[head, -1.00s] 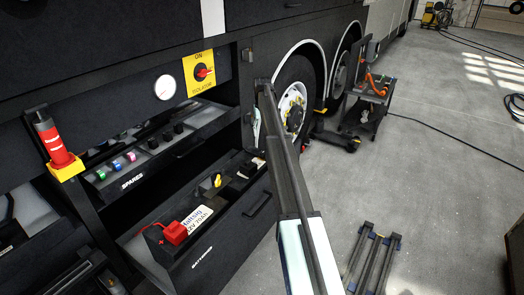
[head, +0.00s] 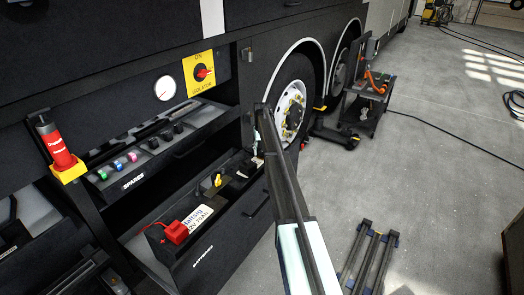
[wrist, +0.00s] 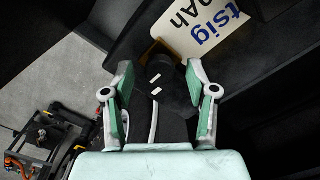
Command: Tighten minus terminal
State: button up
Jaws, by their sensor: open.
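The battery (head: 197,217) sits in the open lower drawer, with a red cover on its near end and a yellow piece on top. Its white label shows in the wrist view (wrist: 205,25). My gripper (wrist: 160,75) is open, its green-padded fingers on either side of a dark piece with white marks (wrist: 158,88), probably the minus terminal's clamp. I cannot tell whether the fingers touch it. In the head view my gripper is small and partly hidden by my arm, over the drawer's far end.
The drawer walls (head: 225,245) surround the battery closely. Above is the spares tray (head: 140,165), with a red-and-white cylinder (head: 55,145) at its left. A wheel (head: 292,110) and a trolley (head: 365,105) stand beyond. A dark rack (head: 370,260) lies on the open floor to the right.

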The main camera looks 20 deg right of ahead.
grip_shut()
jog(key=m+b, duration=0.1)
jog(key=m, duration=0.3)
jog(key=shift+m, duration=0.4)
jog(key=m, duration=0.4)
jog(key=shift+m, duration=0.3)
jog(key=m, duration=0.4)
jog(key=shift+b, duration=0.4)
jog(key=shift+m, duration=2.3)
